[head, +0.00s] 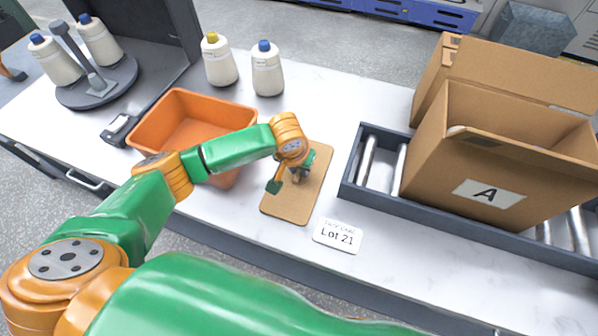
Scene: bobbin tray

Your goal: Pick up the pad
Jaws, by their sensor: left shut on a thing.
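The pad is a flat tan rectangle with rounded corners (290,207), in the middle of the head view between the orange tray and the roller conveyor. My left gripper (292,177) is over its middle, pointing down, and is shut on the pad. The gripper and wrist hide part of the pad's middle and its upper left edge. I cannot tell whether the pad lies on the table or is slightly above it. My right gripper is not in view.
An orange tray (150,134) stands left of the pad. A white "Lot 21" card (338,236) lies just below. The conveyor (349,186) holds cardboard box A (447,170) at right.

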